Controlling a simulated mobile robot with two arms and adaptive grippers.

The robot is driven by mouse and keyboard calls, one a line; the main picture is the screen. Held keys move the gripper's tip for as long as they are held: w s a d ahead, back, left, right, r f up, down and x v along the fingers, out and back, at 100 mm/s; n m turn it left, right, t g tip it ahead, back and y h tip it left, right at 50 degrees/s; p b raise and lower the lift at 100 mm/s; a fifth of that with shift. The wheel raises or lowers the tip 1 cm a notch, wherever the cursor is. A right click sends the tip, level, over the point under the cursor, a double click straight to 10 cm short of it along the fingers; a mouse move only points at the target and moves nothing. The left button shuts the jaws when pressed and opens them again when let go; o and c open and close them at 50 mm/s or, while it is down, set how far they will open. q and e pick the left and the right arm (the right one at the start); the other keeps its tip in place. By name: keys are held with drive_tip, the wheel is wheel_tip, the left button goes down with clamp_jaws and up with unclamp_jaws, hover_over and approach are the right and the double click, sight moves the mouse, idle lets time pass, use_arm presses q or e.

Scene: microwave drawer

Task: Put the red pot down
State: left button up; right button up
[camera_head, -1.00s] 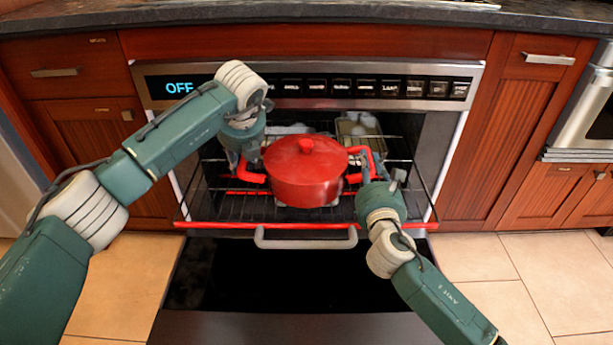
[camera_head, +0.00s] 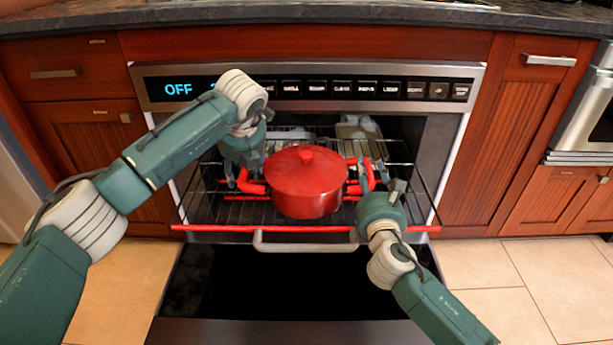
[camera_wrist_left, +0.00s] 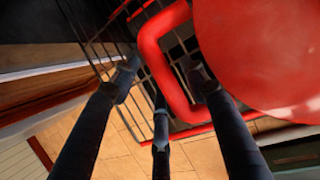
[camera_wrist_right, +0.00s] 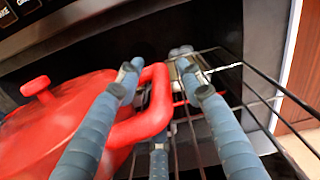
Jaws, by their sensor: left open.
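The red pot (camera_head: 308,184) with its lid on appears upright on the wire rack (camera_head: 240,212) of the pulled-out oven drawer. My left gripper (camera_head: 243,175) is at the pot's left handle. In the left wrist view its fingers (camera_wrist_left: 158,84) are spread on either side of the red handle (camera_wrist_left: 150,45), apparently without clamping it. My right gripper (camera_head: 380,185) is at the right handle. In the right wrist view its fingers (camera_wrist_right: 165,82) are apart, and the handle loop (camera_wrist_right: 150,118) lies partly between them. The pot's underside is hidden.
A light-coloured dish (camera_head: 358,132) and another pale item stand further back in the oven. The red front edge of the rack (camera_head: 215,227) and a grey handle bar (camera_head: 305,243) lie in front of the pot. Wooden cabinets flank the oven.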

drive_tip(key=shift+s, duration=0.3)
use_arm(q)
drive_tip(key=v, duration=1.1)
drive_tip(key=shift+r, duration=0.2)
use_arm(e)
drive_tip(key=s, duration=1.1)
drive_tip(key=shift+s, duration=0.25)
use_arm(q)
drive_tip(key=shift+s, duration=0.15)
use_arm(e)
drive_tip(key=shift+d, duration=0.1)
